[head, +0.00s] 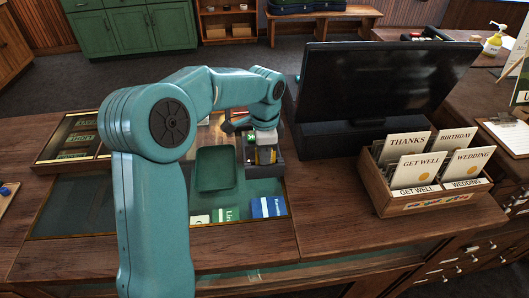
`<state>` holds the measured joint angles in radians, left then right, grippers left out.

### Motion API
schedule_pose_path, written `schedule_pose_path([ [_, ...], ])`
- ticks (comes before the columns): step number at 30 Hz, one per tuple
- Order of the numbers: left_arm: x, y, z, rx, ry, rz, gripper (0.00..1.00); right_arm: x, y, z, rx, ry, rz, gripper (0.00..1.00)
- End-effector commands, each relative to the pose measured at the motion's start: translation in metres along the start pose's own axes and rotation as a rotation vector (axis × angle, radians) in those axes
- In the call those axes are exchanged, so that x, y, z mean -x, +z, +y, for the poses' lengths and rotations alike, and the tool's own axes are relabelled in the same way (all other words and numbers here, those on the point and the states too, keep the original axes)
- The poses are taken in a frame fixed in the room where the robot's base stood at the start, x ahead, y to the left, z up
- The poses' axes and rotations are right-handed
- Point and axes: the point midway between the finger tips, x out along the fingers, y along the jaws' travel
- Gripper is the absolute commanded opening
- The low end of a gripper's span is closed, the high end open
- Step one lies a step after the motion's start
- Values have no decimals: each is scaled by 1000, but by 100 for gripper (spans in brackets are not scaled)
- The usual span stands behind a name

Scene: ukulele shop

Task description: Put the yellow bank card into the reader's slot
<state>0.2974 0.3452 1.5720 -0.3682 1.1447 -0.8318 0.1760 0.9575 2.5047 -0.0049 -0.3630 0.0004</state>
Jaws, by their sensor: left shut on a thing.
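My left gripper (263,143) reaches down over the middle of the counter from my teal left arm. It is shut on the yellow bank card, of which a small yellow patch (269,156) shows below the fingers. A small dark device with a green patch, seemingly the card reader (250,141), is right beside the gripper and partly hidden by it. The slot cannot be made out, and I cannot tell whether the card touches the reader. My right gripper is not in view.
A green tray (215,168) lies just left of the gripper. A black monitor (385,85) and a wooden greeting-card box (422,200) stand on the right.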

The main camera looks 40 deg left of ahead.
Motion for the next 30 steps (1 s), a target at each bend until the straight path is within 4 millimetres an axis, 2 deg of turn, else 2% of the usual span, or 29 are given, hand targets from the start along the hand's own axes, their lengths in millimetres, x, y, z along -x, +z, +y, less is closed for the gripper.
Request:
schedule_pose_path([
  [1, 0, 0, 0, 0, 0, 0, 0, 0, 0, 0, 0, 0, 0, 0],
  [2, 0, 0, 0, 0, 0, 0, 17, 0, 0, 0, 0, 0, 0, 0],
  [3, 0, 0, 0, 0, 0, 0, 30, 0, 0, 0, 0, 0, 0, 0],
  [4, 0, 0, 0, 0, 0, 0, 37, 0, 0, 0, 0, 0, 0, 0],
  [13, 2, 0, 0, 0, -1, 1, 37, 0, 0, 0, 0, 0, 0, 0],
  [17, 15, 0, -1, 1, -4, 3, 37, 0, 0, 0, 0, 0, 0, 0],
  [20, 36, -1, -1, 0, -5, 4, 37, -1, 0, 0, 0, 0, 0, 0],
  [30, 126, -1, -1, 0, -4, 3, 37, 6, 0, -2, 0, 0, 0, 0],
])
